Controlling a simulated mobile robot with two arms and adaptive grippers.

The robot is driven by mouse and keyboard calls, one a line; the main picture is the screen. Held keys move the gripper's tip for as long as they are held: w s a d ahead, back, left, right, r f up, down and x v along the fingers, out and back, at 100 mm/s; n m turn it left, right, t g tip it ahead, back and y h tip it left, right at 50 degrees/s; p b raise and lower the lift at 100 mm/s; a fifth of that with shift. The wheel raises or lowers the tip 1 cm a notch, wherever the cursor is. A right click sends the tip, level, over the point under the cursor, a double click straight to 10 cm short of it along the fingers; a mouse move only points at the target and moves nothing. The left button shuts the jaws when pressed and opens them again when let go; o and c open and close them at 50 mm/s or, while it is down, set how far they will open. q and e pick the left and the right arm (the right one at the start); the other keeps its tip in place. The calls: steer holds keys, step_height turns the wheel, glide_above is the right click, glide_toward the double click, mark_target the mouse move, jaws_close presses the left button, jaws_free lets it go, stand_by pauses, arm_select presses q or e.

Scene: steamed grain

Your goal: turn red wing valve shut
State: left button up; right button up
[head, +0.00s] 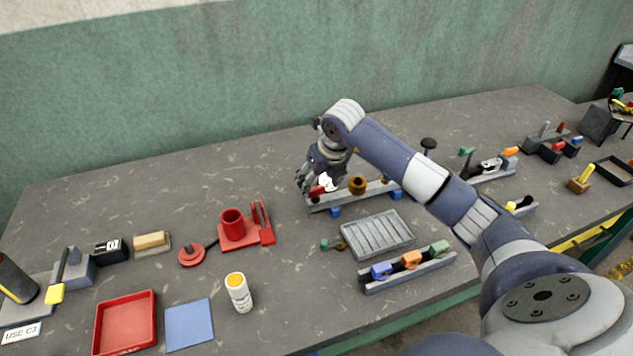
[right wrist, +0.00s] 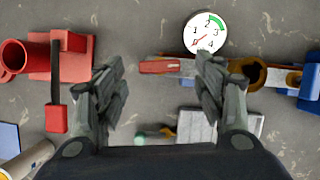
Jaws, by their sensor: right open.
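The red wing valve (right wrist: 160,66) is a flat red handle on a pale rail fixture, lying lengthwise along it. It also shows in the head view (head: 317,191), partly hidden by my gripper. My right gripper (right wrist: 161,75) is open, with its fingers on either side of the red handle. I cannot tell whether they touch it. In the head view my right gripper (head: 307,184) is over the left end of the fixture. A round white gauge (right wrist: 204,32) with a green arc and red needle stands beside the handle. My left gripper is not in view.
A brass ring-shaped part (head: 357,184) sits on the same fixture. A grey ribbed tray (head: 378,234) and a rail with coloured blocks (head: 410,268) lie in front. A red cup (head: 232,222) on a red base stands left. The bench behind is clear.

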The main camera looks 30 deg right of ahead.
mark_target(316, 188)
steer(key=shift+x, duration=1.5)
steer(key=shift+c, duration=0.5)
steer(key=c, duration=1)
steer(key=shift+o, duration=0.2)
